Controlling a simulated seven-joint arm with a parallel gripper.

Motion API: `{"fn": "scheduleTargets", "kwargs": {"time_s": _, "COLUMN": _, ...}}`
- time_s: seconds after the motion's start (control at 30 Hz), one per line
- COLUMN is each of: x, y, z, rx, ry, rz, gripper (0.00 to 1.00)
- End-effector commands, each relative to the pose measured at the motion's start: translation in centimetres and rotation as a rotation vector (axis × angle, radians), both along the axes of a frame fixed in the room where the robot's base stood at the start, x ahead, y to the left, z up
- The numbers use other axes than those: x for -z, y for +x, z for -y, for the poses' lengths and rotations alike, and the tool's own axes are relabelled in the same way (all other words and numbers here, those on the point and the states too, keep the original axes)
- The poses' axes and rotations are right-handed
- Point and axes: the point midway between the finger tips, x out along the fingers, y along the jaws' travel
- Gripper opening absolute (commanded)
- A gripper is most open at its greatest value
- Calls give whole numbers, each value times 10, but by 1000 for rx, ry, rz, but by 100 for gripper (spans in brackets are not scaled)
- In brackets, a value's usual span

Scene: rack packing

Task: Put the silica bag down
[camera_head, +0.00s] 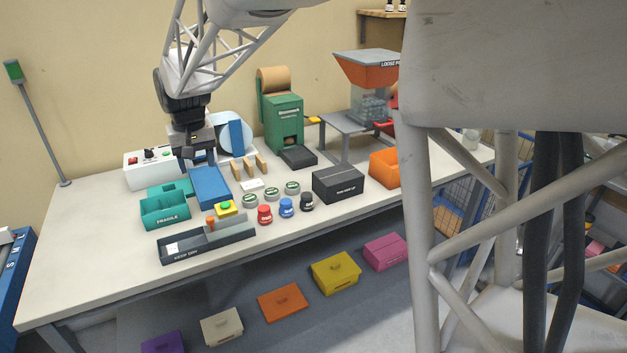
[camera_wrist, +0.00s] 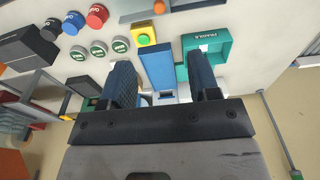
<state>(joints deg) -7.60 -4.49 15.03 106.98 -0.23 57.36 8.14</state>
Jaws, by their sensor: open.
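My gripper (camera_head: 200,158) is open, above the back part of the table near the blue tray (camera_head: 210,188). In the wrist view the fingers of my gripper (camera_wrist: 161,64) are spread apart, with the blue tray between them in the picture and no bag held. A small white packet (camera_head: 172,248) lies at the left end of the dark KEEP DRY tray (camera_head: 208,251); it may be the silica bag, but it is too small to tell. Another small white piece (camera_head: 252,185) lies behind the tins.
The teal FRAGILE tray (camera_head: 165,213) stands left of the blue tray. A yellow block with a green button (camera_head: 226,208), several tins and coloured jars (camera_head: 265,215), and a black box (camera_head: 338,184) stand to the right. The table's left end is clear.

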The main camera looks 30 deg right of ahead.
Motion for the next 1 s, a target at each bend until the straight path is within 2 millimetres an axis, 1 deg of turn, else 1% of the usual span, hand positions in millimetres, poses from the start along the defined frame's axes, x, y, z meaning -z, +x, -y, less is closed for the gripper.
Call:
{"fn": "scheduleTargets", "kwargs": {"time_s": 0.03, "x": -10, "y": -16, "z": 6, "rx": 2, "ry": 1, "rz": 13, "gripper": 56}}
{"fn": "scheduleTargets", "kwargs": {"time_s": 0.1, "x": -14, "y": -36, "z": 14, "rx": 3, "ry": 1, "rz": 20, "gripper": 56}}
{"fn": "scheduleTargets", "kwargs": {"time_s": 0.23, "x": -22, "y": -74, "z": 26, "rx": 3, "ry": 0, "rz": 33, "gripper": 56}}
{"fn": "scheduleTargets", "kwargs": {"time_s": 0.43, "x": -27, "y": -132, "z": 45, "rx": 7, "ry": -1, "rz": 54, "gripper": 56}}
{"fn": "scheduleTargets", "kwargs": {"time_s": 0.67, "x": -25, "y": -200, "z": 62, "rx": 9, "ry": -4, "rz": 79, "gripper": 56}}
{"fn": "scheduleTargets", "kwargs": {"time_s": 0.8, "x": -19, "y": -240, "z": 71, "rx": 10, "ry": -6, "rz": 93, "gripper": 56}}
{"fn": "scheduleTargets", "kwargs": {"time_s": 0.87, "x": -16, "y": -258, "z": 75, "rx": 10, "ry": -7, "rz": 100, "gripper": 56}}
{"fn": "scheduleTargets", "kwargs": {"time_s": 1.0, "x": -6, "y": -297, "z": 82, "rx": 13, "ry": -10, "rz": 113, "gripper": 56}}
